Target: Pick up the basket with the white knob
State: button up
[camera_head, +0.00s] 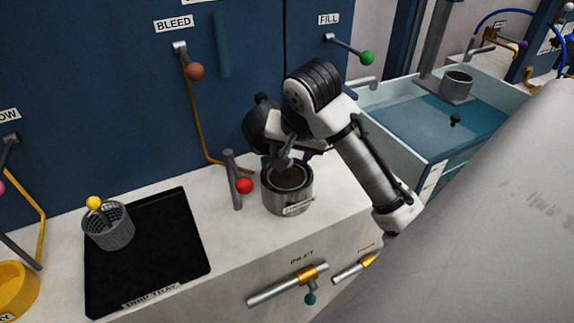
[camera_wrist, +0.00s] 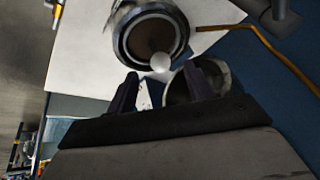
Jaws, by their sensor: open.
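A white knob (camera_wrist: 160,62) shows in the wrist view, just ahead of and between the fingertips of my gripper (camera_wrist: 165,82). The jaws are apart and the knob looks free of both fingers. A second round metal vessel (camera_wrist: 178,92) shows partly behind the fingers; I cannot tell whether it is the knob's basket. In the head view my gripper (camera_head: 287,160) points down over a metal pot (camera_head: 287,203) on the white counter. The pot's open, dark inside also shows in the wrist view (camera_wrist: 150,35). I cannot make out the white knob in the head view.
A mesh basket with a yellow knob (camera_head: 107,228) stands on the black drip tray (camera_head: 165,262) at left. A red-knobbed lever (camera_head: 243,186) stands close left of the pot. A brown pipe (camera_head: 198,125) runs behind. A basin (camera_head: 415,115) is at right.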

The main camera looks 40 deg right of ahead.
aim_at(287, 177)
jog(key=shift+p+x, duration=0.65)
jog(key=shift+x, duration=2)
grip_shut()
